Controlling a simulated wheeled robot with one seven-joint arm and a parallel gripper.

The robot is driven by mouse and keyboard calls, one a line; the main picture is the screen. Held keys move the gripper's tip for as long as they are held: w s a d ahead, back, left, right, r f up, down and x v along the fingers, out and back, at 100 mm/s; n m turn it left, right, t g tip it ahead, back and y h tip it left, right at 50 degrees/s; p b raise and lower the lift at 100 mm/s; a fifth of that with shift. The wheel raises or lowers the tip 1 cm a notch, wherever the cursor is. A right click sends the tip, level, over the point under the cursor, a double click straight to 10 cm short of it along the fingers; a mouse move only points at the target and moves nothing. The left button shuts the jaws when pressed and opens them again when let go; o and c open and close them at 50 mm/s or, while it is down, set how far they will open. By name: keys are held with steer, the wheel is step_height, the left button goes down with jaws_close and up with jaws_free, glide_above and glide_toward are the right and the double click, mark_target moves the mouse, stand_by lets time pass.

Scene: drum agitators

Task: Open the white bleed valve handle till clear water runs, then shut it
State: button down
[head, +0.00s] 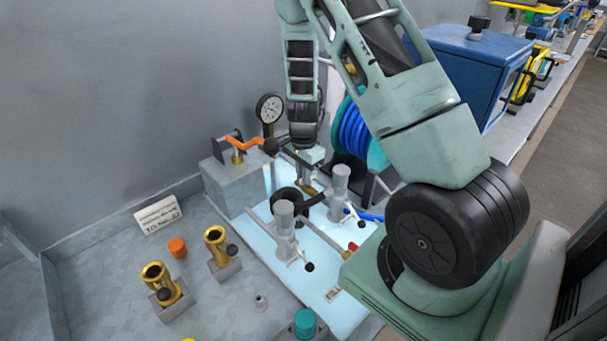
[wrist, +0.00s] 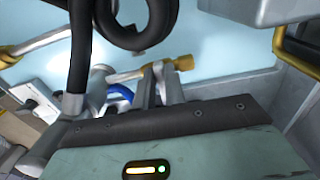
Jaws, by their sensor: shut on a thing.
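In the wrist view, my gripper (wrist: 158,75) is shut on a pale handle (wrist: 126,75), which sticks out to the left of the fingers. A brass fitting (wrist: 184,62) shows just right of them. In the head view, my gripper (head: 304,184) points down over the lit pale-blue panel, with a small brass part (head: 309,190) at its fingertips. The fingers hide the middle of the handle, so its exact angle is hard to tell. I cannot make out any running water in either view.
Two grey upright cylinders (head: 285,218) with thin levers stand close to the gripper. A gauge (head: 270,108), an orange-handled valve (head: 246,142) and a blue hose reel (head: 352,132) are behind. Black hose loops (wrist: 140,25) hang near the fingers. Brass fittings (head: 160,280) stand front left.

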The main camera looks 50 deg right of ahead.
steer(key=shift+w+r, duration=0.1)
steer(key=c, duration=1.5)
jaws_free()
steer(key=shift+o, duration=0.2)
step_height(320, 180, up, 17)
steer(key=b, duration=0.1)
steer(key=shift+r, duration=0.15)
